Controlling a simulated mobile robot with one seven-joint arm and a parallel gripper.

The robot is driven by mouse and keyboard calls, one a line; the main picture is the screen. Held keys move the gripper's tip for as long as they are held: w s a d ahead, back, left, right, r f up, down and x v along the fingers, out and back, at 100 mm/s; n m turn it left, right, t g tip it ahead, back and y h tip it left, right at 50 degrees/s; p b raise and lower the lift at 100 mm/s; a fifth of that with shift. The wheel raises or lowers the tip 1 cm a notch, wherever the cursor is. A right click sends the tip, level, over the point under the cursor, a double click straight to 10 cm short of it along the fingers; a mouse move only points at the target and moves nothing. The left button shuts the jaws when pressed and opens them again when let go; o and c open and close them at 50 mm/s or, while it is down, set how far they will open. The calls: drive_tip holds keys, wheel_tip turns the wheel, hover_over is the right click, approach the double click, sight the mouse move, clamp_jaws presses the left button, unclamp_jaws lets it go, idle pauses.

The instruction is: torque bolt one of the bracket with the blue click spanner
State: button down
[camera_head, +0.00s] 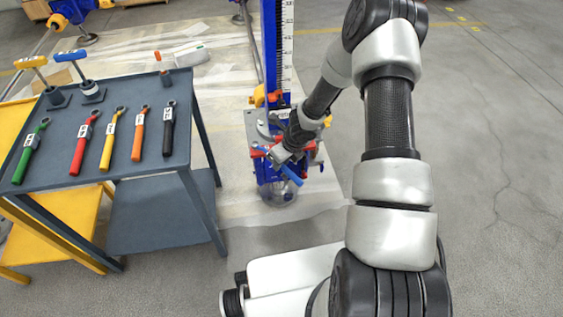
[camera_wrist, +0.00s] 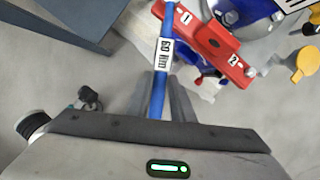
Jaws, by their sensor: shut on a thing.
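My gripper (camera_head: 278,156) is shut on the blue click spanner (camera_head: 291,173), low in front of the blue screw jack (camera_head: 274,50). In the wrist view the spanner (camera_wrist: 158,88) runs up from between the fingers (camera_wrist: 163,98) and carries a white "60 Nm" label. Its far end lies by the end of the red bracket (camera_wrist: 210,42) marked 1; the head is cut off by the top edge. I cannot tell whether it sits on bolt one. The bracket's other end is marked 2. In the head view the bracket is mostly hidden by my gripper.
A dark grey trolley (camera_head: 150,182) at left holds green (camera_head: 30,150), red (camera_head: 84,143), yellow (camera_head: 109,140), orange (camera_head: 139,133) and black (camera_head: 168,128) spanners. A yellow knob (camera_wrist: 306,62) is right of the bracket. The floor (camera_head: 490,150) at right is clear.

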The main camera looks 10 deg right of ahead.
drive_tip(key=shift+f+b, duration=0.75)
drive_tip(key=shift+b, duration=0.1)
idle(0.6)
drive_tip(key=shift+s+a+f, duration=0.25)
drive_tip(key=shift+s+a, duration=0.15)
drive_tip(key=shift+s+a+m+b, duration=0.1)
drive_tip(key=shift+a+m+b, duration=0.05)
drive_tip(key=shift+m+b, duration=0.25)
drive_tip(key=shift+a+r, duration=0.1)
drive_tip(key=a+m+h, duration=0.3)
drive_tip(key=a+m, duration=0.6)
drive_tip(key=a, duration=0.2)
drive_tip(key=shift+a+r, duration=0.2)
drive_tip(key=shift+a, duration=0.1)
idle(1.1)
